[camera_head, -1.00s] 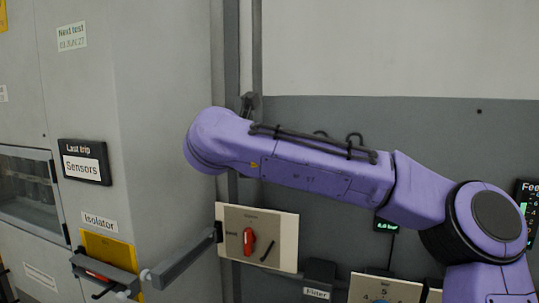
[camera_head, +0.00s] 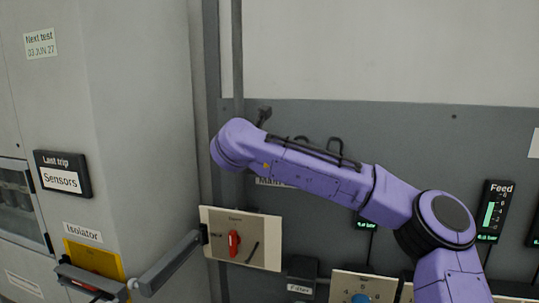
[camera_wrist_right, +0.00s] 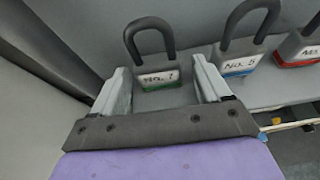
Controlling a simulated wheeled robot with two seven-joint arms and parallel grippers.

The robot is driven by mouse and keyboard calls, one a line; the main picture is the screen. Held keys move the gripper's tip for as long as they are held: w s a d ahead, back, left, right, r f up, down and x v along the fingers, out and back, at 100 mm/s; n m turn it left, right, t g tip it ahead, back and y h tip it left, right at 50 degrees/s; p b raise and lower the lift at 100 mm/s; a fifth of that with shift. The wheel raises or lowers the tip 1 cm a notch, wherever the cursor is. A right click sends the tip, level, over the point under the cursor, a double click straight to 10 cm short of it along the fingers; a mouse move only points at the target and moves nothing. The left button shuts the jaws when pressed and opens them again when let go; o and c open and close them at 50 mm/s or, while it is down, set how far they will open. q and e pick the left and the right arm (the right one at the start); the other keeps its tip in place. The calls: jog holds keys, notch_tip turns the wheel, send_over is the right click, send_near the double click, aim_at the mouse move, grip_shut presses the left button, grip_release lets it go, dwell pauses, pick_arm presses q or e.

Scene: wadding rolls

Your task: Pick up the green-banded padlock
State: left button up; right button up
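The green-banded padlock (camera_wrist_right: 161,97) is in the right wrist view, a grey body with a dark shackle on top. Its white label appears to read No. 7, with a green strip below it. My right gripper (camera_wrist_right: 158,68) is open, with one pale finger on each side of the padlock body. A small gap seems to show beside each finger. In the head view my purple right arm comes in from the right and hides the gripper and the padlock body. My left gripper is in neither current view.
Padlock No. 5 (camera_wrist_right: 240,62), with a blue-green band, stands just right in the right wrist view. A red-banded padlock (camera_wrist_right: 298,50) is beyond it. In the head view a grey isolator handle (camera_head: 168,265) juts out by the cabinet (camera_head: 130,130), near a red-knob panel (camera_head: 262,240).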

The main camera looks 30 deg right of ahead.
jog(key=shift+a, duration=0.15)
jog(key=c, duration=1)
jog(key=shift+c, duration=0.3)
jog(key=shift+r, duration=0.1)
jog(key=shift+r, duration=0.3)
jog(key=w+a+r+b, duration=0.1)
jog(key=a+r, duration=1.1)
jog(key=a, duration=0.1)
jog(key=shift+a, duration=0.35)
